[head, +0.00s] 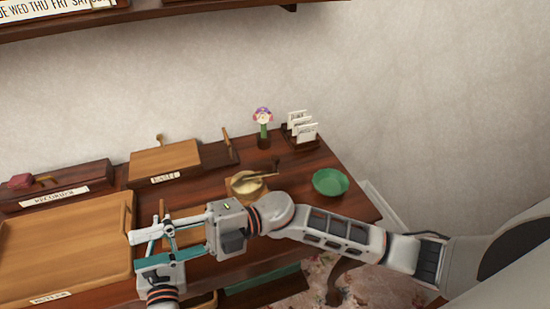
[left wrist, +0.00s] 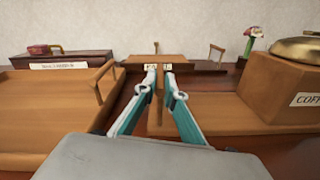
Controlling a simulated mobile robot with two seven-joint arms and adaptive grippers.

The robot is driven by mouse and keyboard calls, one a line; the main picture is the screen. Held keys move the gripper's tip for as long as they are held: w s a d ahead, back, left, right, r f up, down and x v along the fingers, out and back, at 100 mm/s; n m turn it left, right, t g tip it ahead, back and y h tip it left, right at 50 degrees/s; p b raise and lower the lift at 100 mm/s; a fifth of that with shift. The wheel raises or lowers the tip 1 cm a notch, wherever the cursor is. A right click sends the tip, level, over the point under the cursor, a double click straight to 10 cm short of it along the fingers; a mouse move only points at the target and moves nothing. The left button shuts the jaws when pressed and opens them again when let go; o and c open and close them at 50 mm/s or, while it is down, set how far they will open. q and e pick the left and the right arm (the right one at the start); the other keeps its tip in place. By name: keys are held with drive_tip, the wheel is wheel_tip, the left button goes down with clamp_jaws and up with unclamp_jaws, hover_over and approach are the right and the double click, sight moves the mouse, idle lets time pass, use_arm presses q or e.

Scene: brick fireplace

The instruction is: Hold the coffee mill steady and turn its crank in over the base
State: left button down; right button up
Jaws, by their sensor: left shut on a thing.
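The coffee mill (head: 246,183) stands on the table right of my grippers, with a brass dome on top and a dark crank (head: 262,177) reaching right. In the left wrist view the mill's wooden box (left wrist: 278,92) stands at the right edge, on a low wooden base (left wrist: 225,110). My left gripper (left wrist: 160,76) is shut on a thin upright wooden piece (left wrist: 158,98) at the base's left end; my fingers partly hide it. My right gripper (head: 140,248) points left across my left one, left of the mill. The overlap hides how far its fingers are apart.
A large wooden tray (head: 75,240) fills the table's left side. Labelled boxes (head: 165,160) line the wall. A flower-like figure (head: 263,125), a card rack (head: 300,130) and a green bowl (head: 330,182) stand at the right. Bare table lies between mill and bowl.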

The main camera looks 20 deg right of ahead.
drive_tip(key=r+n+g+h, duration=0.1)
drive_tip(key=n+g+h, duration=0.1)
drive_tip(key=n, duration=0.3)
drive_tip(key=n+t+h, duration=0.5)
drive_tip(key=n+h, duration=0.6)
drive_tip(key=h, duration=0.8)
approach(275, 158)
wheel_tip(275, 158, down, 10)
drive_tip(key=shift+d+f, duration=0.1)
drive_tip(key=shift+f, duration=0.15)
drive_tip(key=shift+c, duration=0.5)
clamp_jaws()
